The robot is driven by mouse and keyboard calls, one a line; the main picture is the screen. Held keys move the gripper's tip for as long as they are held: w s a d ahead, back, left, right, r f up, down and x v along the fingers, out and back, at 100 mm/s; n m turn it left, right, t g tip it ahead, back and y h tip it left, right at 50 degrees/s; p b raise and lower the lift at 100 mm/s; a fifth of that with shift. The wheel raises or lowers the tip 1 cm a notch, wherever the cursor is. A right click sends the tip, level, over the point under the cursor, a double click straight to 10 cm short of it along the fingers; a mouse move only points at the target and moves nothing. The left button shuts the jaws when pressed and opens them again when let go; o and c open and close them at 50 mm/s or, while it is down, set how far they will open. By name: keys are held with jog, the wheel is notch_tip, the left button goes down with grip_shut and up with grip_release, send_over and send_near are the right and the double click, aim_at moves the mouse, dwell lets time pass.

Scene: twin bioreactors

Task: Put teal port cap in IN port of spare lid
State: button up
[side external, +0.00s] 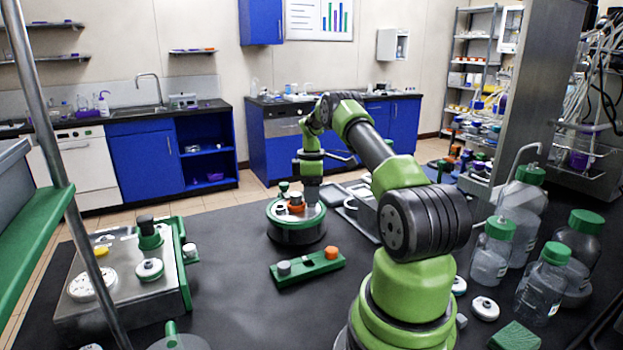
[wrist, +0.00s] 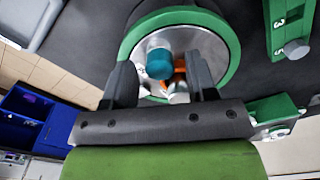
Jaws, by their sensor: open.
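A round station with a green rim (side external: 297,223) and a pale lid on top stands mid-table; in the wrist view its green rim (wrist: 232,48) encloses the lid. A teal cap (wrist: 160,64) sits on a white fitting over the lid, beside an orange part (wrist: 181,72). In the side view the orange part (side external: 296,207) shows on the lid; a dark green top (side external: 283,187) beside it may be the teal cap. My gripper (wrist: 162,72) is open over the lid, its fingers either side of the cap and orange part. Port labels are unreadable, so the IN port cannot be told.
A metal tray station (side external: 130,300) stands left. Bottles with green caps (side external: 490,255) and white lids (side external: 485,308) are right.

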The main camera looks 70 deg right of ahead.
notch_tip(320, 180, up, 11)
jog(key=w+a+r+m+t, duration=0.1)
jog(key=w+a+r+t, duration=0.1)
jog(key=a+r, duration=0.7)
jog(key=w+a+r+m+t, duration=0.1)
jog(key=w+a+r+m, duration=0.15)
jog(key=a+r, duration=0.7)
jog(key=s+a+f+m+t+y, duration=0.1)
jog(key=s+a+f+m+t, duration=0.1)
jog(key=s+a, duration=0.5)
jog(key=s+a+f+m+t+y, duration=0.1)
jog(key=s+a+f, duration=0.4)
jog(key=a, duration=0.8)
jog(key=shift+s+a+m+t, duration=0.4)
jog(key=shift+s+m+t, duration=0.25)
jog(key=shift+s, duration=0.65)
